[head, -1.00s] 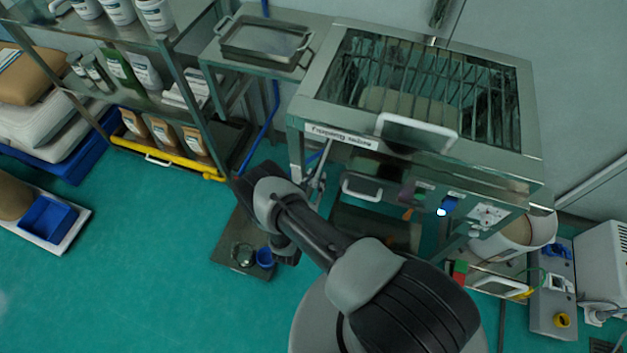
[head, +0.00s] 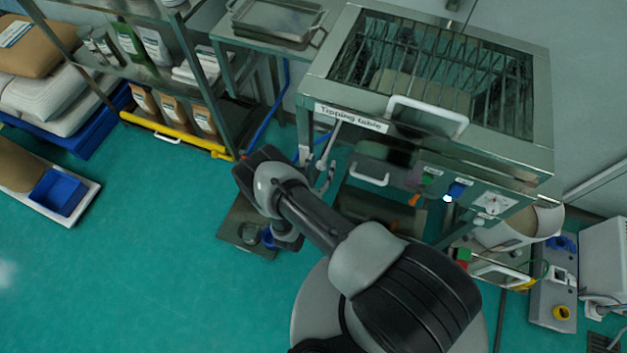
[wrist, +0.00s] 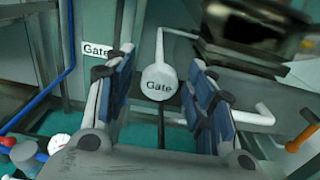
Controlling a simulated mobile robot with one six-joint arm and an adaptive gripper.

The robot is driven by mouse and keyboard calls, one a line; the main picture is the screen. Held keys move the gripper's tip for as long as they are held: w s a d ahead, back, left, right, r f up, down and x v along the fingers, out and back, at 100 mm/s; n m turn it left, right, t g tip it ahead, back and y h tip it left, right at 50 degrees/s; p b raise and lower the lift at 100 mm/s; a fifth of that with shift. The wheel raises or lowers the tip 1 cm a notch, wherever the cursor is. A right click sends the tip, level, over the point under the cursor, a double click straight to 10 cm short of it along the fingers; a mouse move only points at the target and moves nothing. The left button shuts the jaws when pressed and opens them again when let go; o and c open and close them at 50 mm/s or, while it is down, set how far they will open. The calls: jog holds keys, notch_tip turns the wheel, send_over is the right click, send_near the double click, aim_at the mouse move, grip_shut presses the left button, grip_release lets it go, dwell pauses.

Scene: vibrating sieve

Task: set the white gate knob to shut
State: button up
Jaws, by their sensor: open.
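The white gate knob (wrist: 158,84), round and marked "Gate", shows in the middle of the wrist view on a thin white rod that rises and bends right. My gripper (wrist: 161,64) is open, with one blue-padded finger on each side of the knob. Gaps show between the knob and both fingers in the picture; I cannot tell the depth. A white "Gate" label (wrist: 97,50) is on the frame behind the left finger.
In the head view a shelf rack (head: 150,90) stands left; the green floor is open.

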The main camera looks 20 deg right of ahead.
jog(key=v, duration=1)
jog(key=shift+s, duration=0.15)
jog(key=w+d+r+m+g+h, duration=0.1)
jog(key=d+r+m+g, duration=0.2)
jog(key=r+m+g, duration=0.8)
jog(key=d+r+m+g+h, duration=0.25)
jog(key=d+r+m, duration=0.2)
jog(key=r, duration=1.35)
jog(key=s+a+r+m+t+y, duration=0.3)
jog(key=s+r+m+y, duration=1)
jog(key=s+r, duration=0.4)
jog(key=shift+s+r+t+y, duration=0.3)
jog(key=shift+r+y, duration=0.25)
jog(key=shift+r, duration=0.45)
